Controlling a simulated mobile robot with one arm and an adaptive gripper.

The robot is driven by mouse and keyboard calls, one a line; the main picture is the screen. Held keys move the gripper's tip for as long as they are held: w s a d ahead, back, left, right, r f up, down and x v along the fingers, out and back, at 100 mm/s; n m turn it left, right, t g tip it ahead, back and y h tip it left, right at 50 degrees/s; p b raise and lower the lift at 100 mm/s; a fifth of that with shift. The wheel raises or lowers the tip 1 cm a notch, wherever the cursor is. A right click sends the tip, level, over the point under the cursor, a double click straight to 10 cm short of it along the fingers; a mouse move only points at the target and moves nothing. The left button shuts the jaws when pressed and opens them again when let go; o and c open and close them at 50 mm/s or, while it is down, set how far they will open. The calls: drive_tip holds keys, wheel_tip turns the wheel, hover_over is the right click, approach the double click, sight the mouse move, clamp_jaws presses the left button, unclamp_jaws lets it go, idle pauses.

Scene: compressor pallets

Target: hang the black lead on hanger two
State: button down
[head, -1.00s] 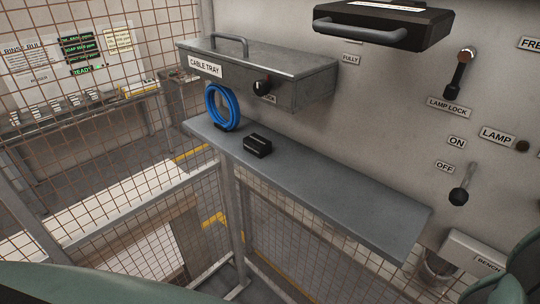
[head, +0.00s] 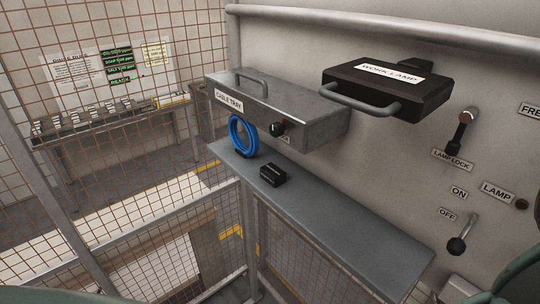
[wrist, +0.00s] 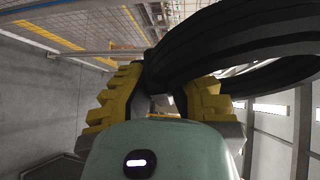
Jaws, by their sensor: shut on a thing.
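In the wrist view my gripper (wrist: 163,98) has its yellow padded fingers closed on a thick black coiled lead (wrist: 235,45). The coil loops up and to the right past the fingers, and part of it runs out of the frame. The head view does not show my gripper or the black lead. No hanger marked two shows in either view.
A grey shelf (head: 345,225) on the wall bears a blue coil (head: 243,136) and a small black box (head: 272,174). Above it are a cable tray box (head: 310,125) and a black work lamp (head: 420,90). Wire mesh fencing (head: 120,150) stands at the left.

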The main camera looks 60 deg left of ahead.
drive_tip(key=a+n+t+y, duration=0.1)
drive_tip(key=w+a+r+n+t+y, duration=0.1)
drive_tip(key=shift+w+a+r+n+p, duration=0.15)
drive_tip(key=shift+a+r+n+p, duration=0.15)
drive_tip(key=shift+n, duration=0.1)
drive_tip(key=shift+w+a+f+y, duration=0.1)
drive_tip(key=shift+w+a+y, duration=0.05)
drive_tip(key=shift+y, duration=0.25)
drive_tip(key=w+a+f+b, duration=0.1)
drive_tip(key=w+b, duration=0.6)
drive_tip(key=w, duration=0.4)
drive_tip(key=shift+w+f, duration=0.25)
drive_tip(key=shift+f, duration=0.05)
drive_tip(key=shift+f, duration=0.1)
idle(0.6)
drive_tip(key=c, duration=1)
unclamp_jaws()
drive_tip(key=shift+c, duration=0.2)
